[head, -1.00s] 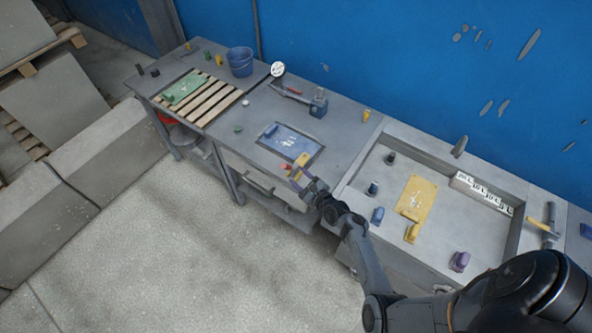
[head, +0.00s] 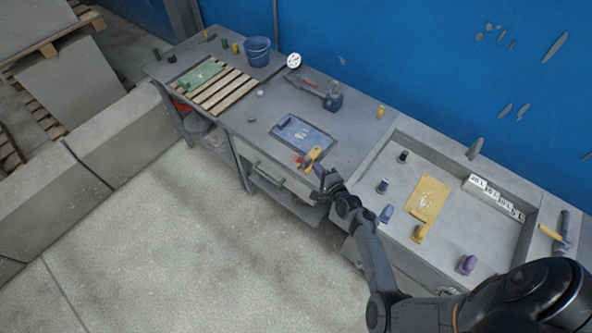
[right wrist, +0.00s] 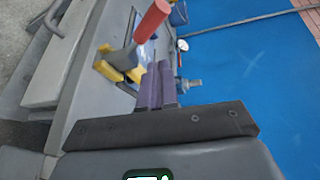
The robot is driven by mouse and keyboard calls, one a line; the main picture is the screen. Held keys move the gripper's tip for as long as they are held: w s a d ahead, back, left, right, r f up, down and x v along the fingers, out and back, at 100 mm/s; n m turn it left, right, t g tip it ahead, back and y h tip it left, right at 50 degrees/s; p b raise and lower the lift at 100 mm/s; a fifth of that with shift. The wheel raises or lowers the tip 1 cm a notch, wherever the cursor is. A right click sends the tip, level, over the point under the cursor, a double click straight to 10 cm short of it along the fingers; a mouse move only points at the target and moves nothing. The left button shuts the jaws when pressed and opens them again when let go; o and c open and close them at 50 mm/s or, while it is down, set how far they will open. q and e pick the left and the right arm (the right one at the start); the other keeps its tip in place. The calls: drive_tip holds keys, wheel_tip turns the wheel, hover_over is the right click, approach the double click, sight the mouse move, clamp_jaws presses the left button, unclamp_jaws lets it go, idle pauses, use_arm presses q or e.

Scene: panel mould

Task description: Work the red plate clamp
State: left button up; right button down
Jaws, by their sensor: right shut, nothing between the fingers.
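The red plate clamp shows a red handle (right wrist: 152,20) at the top of the right wrist view. Its red part (head: 298,159) shows in the head view at the front edge of the middle bench, beside a yellow piece (head: 313,155). Yellow pieces (right wrist: 110,72) also show below the handle in the wrist view. My right gripper (head: 319,170) is just right of the clamp, apart from it as far as I can tell. Its purple fingers (right wrist: 156,84) are together and empty. My left gripper is out of view.
A blue plate (head: 302,137) lies behind the clamp. A yellow plate (head: 427,200) lies in a walled tray at right, with blue, yellow and purple blocks around it. A green plate (head: 199,75) and blue bucket (head: 257,51) are at left. The floor in front is clear.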

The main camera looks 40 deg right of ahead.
sight(299, 160)
drive_tip(key=w+d+r+n+t+h+b, duration=0.15)
drive_tip(key=r+n+h+b, duration=0.35)
drive_tip(key=n, duration=1)
drive_tip(key=w+d+r+n+g+h+b, duration=0.15)
drive_tip(key=r+n+b, duration=0.55)
drive_tip(key=n, duration=0.8)
drive_tip(key=s+a+f+n+t+y+b, duration=0.15)
drive_tip(key=s+a+f+n+b, duration=0.3)
drive_tip(key=a+f+b, duration=0.45)
drive_tip(key=s+a+f+n+t+y+b, duration=0.1)
drive_tip(key=s+a+f+n+t+b, duration=0.25)
drive_tip(key=a+f+n+b, duration=0.55)
drive_tip(key=w+d+r+m+g+b, duration=0.1)
drive_tip(key=w+d+r+m+b, duration=0.2)
drive_tip(key=w+d, duration=0.5)
drive_tip(key=shift+w+d+r+b, duration=0.25)
drive_tip(key=shift+w+r+b, duration=0.4)
drive_tip(key=shift+w+r, duration=0.55)
